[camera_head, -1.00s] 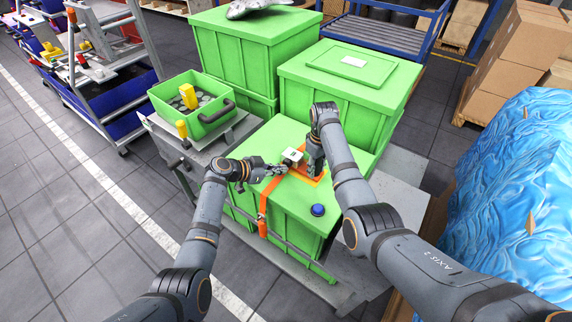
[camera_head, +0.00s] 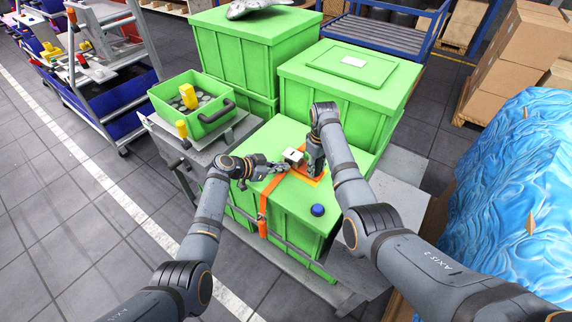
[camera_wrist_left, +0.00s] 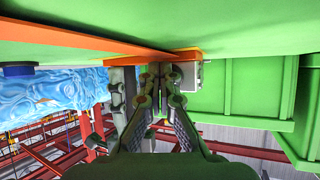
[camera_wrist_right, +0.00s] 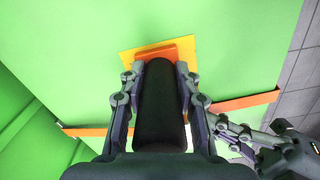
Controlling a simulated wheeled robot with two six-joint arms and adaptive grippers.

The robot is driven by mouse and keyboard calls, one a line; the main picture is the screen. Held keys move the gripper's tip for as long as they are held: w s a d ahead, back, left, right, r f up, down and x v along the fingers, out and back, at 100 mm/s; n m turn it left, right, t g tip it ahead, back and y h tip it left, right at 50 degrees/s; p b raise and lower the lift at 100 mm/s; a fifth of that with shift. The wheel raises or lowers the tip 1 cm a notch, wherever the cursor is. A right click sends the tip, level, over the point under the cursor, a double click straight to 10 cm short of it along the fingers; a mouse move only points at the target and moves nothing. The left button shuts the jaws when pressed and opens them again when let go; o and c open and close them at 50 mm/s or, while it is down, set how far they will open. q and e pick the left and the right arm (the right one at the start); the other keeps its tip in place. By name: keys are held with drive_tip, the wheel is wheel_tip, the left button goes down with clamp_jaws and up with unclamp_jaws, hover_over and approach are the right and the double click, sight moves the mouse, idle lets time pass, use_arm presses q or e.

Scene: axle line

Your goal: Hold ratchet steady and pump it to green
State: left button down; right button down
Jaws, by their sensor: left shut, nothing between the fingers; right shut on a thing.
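The green crate (camera_head: 285,222) carries an orange strap (camera_head: 263,205) and an orange ratchet base on a yellow plate (camera_head: 316,181). My right gripper (camera_wrist_right: 160,75) points down at the ratchet, shut on its black handle (camera_wrist_right: 160,110). The orange base (camera_wrist_right: 157,51) shows just beyond the handle. My left gripper (camera_head: 284,168) is shut and empty, low beside the ratchet's left side. Its closed fingers show in the left wrist view (camera_wrist_left: 155,75), just under the strap (camera_wrist_left: 85,38).
A blue button (camera_head: 317,210) sits on the crate's near right corner. Taller green crates (camera_head: 340,105) stand behind. A green bin (camera_head: 175,118) with a yellow-handled item is at the left. Blue wrapped goods (camera_head: 515,185) stand right.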

sight(269, 187)
idle(0.3)
use_arm(q)
drive_tip(key=shift+s+a, duration=0.75)
drive_tip(key=shift+s, duration=0.1)
drive_tip(key=shift+s+a, duration=1.6)
drive_tip(key=shift+s, duration=0.3)
use_arm(e)
drive_tip(key=c, duration=0.9)
unclamp_jaws()
drive_tip(key=shift+o, duration=0.2)
